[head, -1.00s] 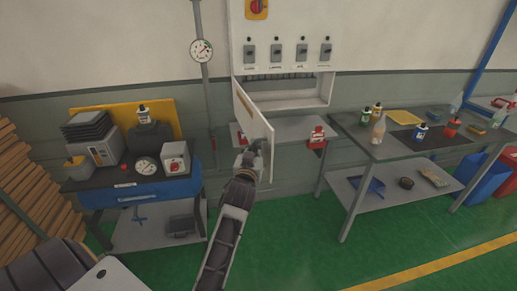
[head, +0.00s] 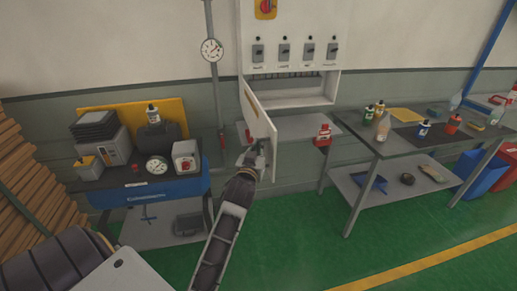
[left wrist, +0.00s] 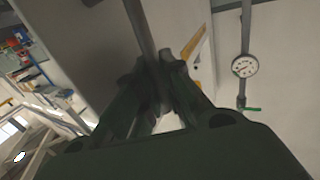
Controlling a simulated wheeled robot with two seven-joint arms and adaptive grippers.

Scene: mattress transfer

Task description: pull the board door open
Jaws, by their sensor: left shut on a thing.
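The board door (head: 257,112) is a white panel hinged on the left side of the white electrical board (head: 292,55). It stands swung out from the board, and the lower compartment behind it is open to view. My left gripper (head: 256,152) is at the door's lower outer part. In the left wrist view my left gripper (left wrist: 160,80) is shut on a dark bar, which looks like the door's handle; the fingers hide part of it. The door's surface (left wrist: 95,45) fills the upper left of that view. My right gripper is not in view.
A workbench (head: 395,145) with bottles stands at the right. A bench with a blue drawer (head: 150,192) stands at the left. A wall pipe with a gauge (head: 211,50) is left of the board. Green floor (head: 300,235) is clear in front.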

